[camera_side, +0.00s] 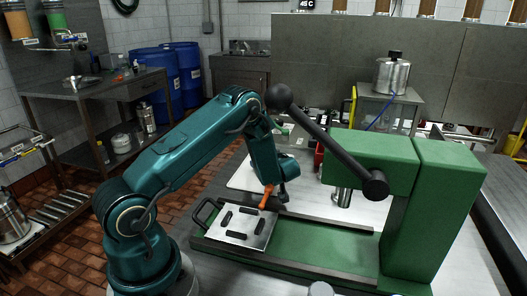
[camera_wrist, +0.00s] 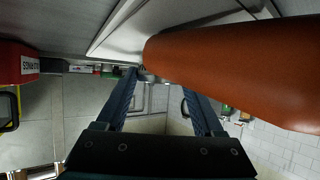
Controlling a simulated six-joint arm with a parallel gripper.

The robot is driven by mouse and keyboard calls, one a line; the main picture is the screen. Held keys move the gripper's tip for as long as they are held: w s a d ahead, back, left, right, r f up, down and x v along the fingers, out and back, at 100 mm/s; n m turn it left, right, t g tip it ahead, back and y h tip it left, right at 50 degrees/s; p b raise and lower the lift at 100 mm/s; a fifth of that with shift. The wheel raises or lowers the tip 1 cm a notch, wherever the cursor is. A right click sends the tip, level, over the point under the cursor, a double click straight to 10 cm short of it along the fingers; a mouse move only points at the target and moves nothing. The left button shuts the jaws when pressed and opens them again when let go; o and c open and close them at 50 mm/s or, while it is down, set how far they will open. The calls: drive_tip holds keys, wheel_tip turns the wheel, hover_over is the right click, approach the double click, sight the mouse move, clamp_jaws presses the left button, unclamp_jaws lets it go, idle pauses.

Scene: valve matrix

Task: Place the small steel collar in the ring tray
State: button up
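My gripper (camera_wrist: 160,82) points down beside the green press in the side view, its dark fingertips (camera_side: 283,193) close to an orange bar. In the wrist view its two blue fingers stand apart, with background between them. The orange bar (camera_side: 266,197) slants over the back edge of a steel plate; in the wrist view a large orange-brown cylinder (camera_wrist: 235,65) fills the upper right, very close. The plate (camera_side: 262,222) has several black bars on it and a black handle at its left. I cannot make out the small steel collar, and cannot tell whether this plate is the ring tray.
The green press (camera_side: 440,200) stands to the right, its long black lever (camera_side: 330,140) reaching over my gripper's area. A steel ram (camera_side: 342,197) hangs from its head. A red box (camera_wrist: 15,65) shows at the wrist view's left. Bare white board (camera_side: 240,180) lies behind the plate.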

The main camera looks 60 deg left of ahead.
drive_tip(key=shift+o, duration=1.2)
drive_tip(key=shift+r, duration=0.15)
drive_tip(key=shift+d+r, duration=0.2)
drive_tip(key=shift+d, duration=0.05)
drive_tip(key=v, duration=0.5)
wheel_tip(320, 180, up, 7)
drive_tip(key=shift+a+f, duration=0.15)
drive_tip(key=shift+a, duration=0.1)
